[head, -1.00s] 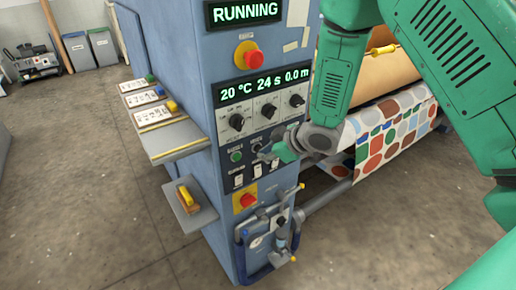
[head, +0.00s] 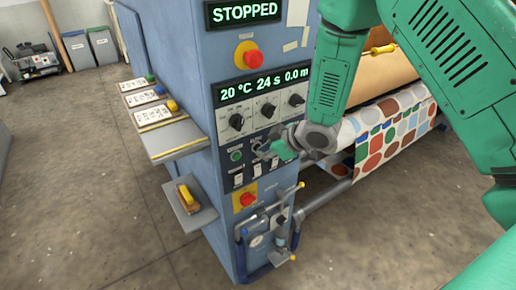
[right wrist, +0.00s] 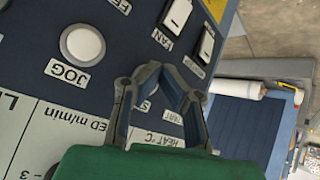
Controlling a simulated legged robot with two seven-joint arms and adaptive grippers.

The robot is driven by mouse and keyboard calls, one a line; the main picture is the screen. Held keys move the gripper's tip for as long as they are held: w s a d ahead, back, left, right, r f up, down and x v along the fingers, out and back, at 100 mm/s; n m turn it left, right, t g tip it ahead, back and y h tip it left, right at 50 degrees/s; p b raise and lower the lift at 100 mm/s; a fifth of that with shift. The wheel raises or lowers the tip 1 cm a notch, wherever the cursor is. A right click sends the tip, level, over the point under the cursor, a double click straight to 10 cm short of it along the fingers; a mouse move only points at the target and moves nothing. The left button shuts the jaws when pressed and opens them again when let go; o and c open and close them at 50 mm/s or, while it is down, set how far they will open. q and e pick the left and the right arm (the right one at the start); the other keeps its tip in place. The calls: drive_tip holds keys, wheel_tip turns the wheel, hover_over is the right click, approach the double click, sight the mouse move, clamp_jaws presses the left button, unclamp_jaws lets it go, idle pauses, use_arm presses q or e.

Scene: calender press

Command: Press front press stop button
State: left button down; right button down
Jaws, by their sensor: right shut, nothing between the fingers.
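The press's blue front cabinet (head: 215,110) carries a dark control panel with a green button (head: 236,156). The display (head: 243,12) at its top reads STOPPED. My right gripper (head: 263,151) is shut and empty, its tips at the panel to the right of the green button. It hides part of the button row; I cannot tell whether the tips touch a button. In the right wrist view the closed fingertips (right wrist: 163,68) lie over the panel, and a pale button partly shows between the fingers. A JOG button (right wrist: 82,44) is to their left. My left gripper is not in view.
A red mushroom button (head: 252,58) sits above the lower display and another (head: 248,199) below the switches. Shelves (head: 180,140) stick out on the left. A patterned sheet (head: 395,135) lies behind my right arm.

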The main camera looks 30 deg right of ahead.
drive_tip(key=shift+s, duration=0.75)
drive_tip(key=shift+s+d+p, duration=0.15)
drive_tip(key=shift+s+p, duration=0.15)
drive_tip(key=shift+s, duration=2.2)
